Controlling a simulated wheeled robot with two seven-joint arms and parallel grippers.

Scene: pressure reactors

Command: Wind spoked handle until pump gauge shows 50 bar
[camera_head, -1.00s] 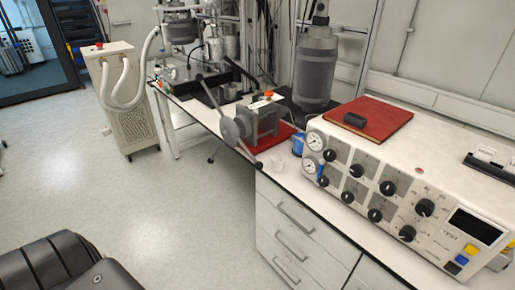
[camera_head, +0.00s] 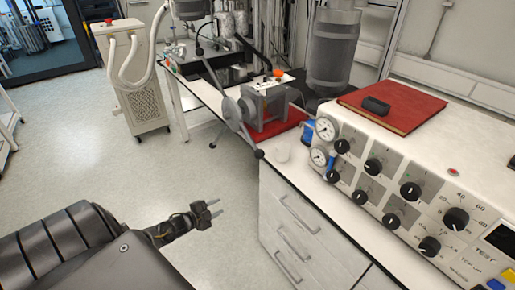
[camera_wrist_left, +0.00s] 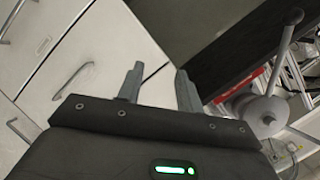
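The spoked handle (camera_head: 236,113) sticks out from the left side of a grey pump (camera_head: 268,103), which stands on a red mat on the white bench. Its spokes end in dark knobs. In the left wrist view the spoked handle (camera_wrist_left: 266,108) is at the right, apart from my fingers. My left gripper (camera_head: 216,210) is open and empty, low in front of the drawers and below the handle; it also shows in the left wrist view (camera_wrist_left: 160,85). My right gripper is out of view.
White drawers (camera_head: 290,225) with bar handles stand right of my left gripper. A control panel (camera_head: 400,190) with several black knobs covers the right side of the bench. A wheeled white unit (camera_head: 140,90) with hoses is at the back left. The floor between is free.

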